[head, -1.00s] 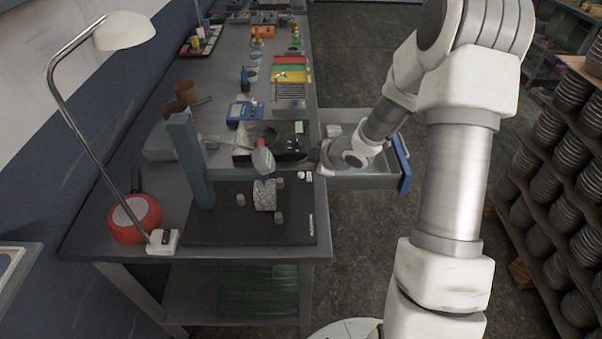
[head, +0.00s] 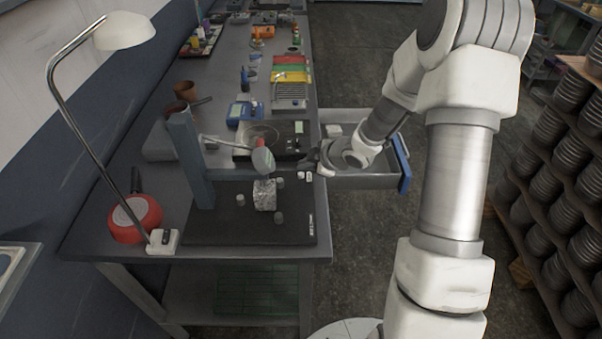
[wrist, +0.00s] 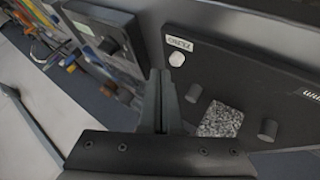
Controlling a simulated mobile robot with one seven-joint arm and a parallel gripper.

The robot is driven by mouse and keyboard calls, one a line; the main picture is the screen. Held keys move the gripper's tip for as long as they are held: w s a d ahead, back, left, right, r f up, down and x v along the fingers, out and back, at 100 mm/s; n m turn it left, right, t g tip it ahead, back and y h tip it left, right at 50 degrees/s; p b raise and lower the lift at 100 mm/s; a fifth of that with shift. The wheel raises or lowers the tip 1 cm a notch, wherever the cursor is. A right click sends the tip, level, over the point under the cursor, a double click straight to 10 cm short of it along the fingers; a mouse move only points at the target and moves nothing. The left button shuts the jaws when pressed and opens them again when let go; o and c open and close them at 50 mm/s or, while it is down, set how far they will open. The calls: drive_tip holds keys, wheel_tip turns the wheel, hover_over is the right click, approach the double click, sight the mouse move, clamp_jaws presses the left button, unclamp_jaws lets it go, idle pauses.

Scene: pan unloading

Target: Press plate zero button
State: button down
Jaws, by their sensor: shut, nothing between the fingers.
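A dark flat plate (head: 228,228) lies on the near end of the bench, with a grey stand at its left. A small white round button (wrist: 176,59) sits on the plate beside a white label (wrist: 179,44) in the wrist view. In the head view, small white marks (head: 307,175) show at the plate's far right corner. My gripper (wrist: 160,77) is shut and empty. In the wrist view its tips appear just left of and below the button; contact cannot be told. In the head view my gripper (head: 306,164) is over the bench's right edge, near that corner.
A speckled block (head: 265,195) and several grey pegs stand on the plate. A black device with a display (head: 270,140) lies just beyond it. An open drawer (head: 365,182) juts out right, under my wrist. A lamp and red pan (head: 135,218) stand left.

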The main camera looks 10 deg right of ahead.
drive_tip(key=shift+f+b, duration=0.35)
drive_tip(key=shift+f, duration=0.1)
drive_tip(key=shift+f+b, duration=0.45)
drive_tip(key=shift+f, duration=0.1)
idle(0.6)
idle(0.3)
drive_tip(key=shift+r+p, duration=1)
wheel_tip(320, 180, up, 5)
drive_tip(key=p, duration=0.4)
drive_tip(key=shift+p, duration=0.35)
